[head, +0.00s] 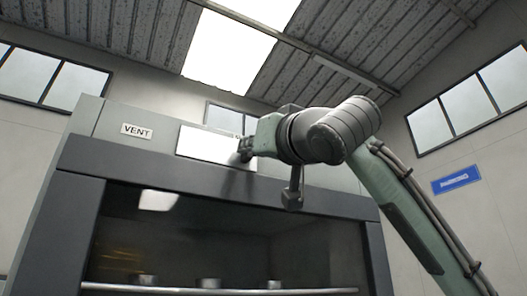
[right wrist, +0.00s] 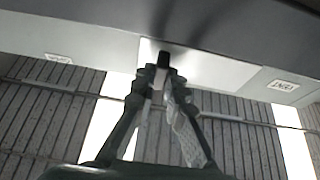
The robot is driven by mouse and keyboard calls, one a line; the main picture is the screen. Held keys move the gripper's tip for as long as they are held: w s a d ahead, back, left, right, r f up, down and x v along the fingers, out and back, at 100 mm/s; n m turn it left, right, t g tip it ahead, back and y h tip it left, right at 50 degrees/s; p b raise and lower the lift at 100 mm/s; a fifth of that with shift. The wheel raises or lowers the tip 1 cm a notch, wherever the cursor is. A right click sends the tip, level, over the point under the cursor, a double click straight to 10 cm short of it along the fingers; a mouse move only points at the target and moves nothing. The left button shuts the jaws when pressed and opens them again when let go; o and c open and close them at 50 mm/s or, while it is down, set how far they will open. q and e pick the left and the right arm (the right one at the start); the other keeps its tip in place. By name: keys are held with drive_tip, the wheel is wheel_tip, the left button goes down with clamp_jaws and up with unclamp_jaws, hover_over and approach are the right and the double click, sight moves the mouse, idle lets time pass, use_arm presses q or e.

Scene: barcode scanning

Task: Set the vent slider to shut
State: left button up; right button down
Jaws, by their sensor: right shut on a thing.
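The vent panel is a bright white plate (head: 203,143) on the upper front of a grey cabinet, right of a label reading VENT (head: 137,131). My right gripper (head: 245,150) reaches in from the right and is at the right part of the plate. In the right wrist view, its fingers (right wrist: 163,72) are closed around a small dark slider knob (right wrist: 163,57) in front of the white plate (right wrist: 205,70). In the head view the gripper hides the knob. My left gripper is in neither view.
The cabinet has a dark frame (head: 230,179) around a glass front, with several small items faintly visible inside. In the wrist view, a second label (right wrist: 60,58) is too blurred to read; the VENT label (right wrist: 282,86) appears upside down. Space above the cabinet is clear.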

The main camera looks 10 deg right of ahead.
drive_tip(key=shift+s+a, duration=0.1)
drive_tip(key=shift+a, duration=0.1)
drive_tip(key=c, duration=1.6)
unclamp_jaws()
drive_tip(key=shift+a, duration=0.1)
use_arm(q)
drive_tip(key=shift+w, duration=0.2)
use_arm(e)
drive_tip(key=shift+o, duration=0.2)
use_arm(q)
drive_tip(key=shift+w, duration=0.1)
use_arm(e)
drive_tip(key=v, duration=1.2)
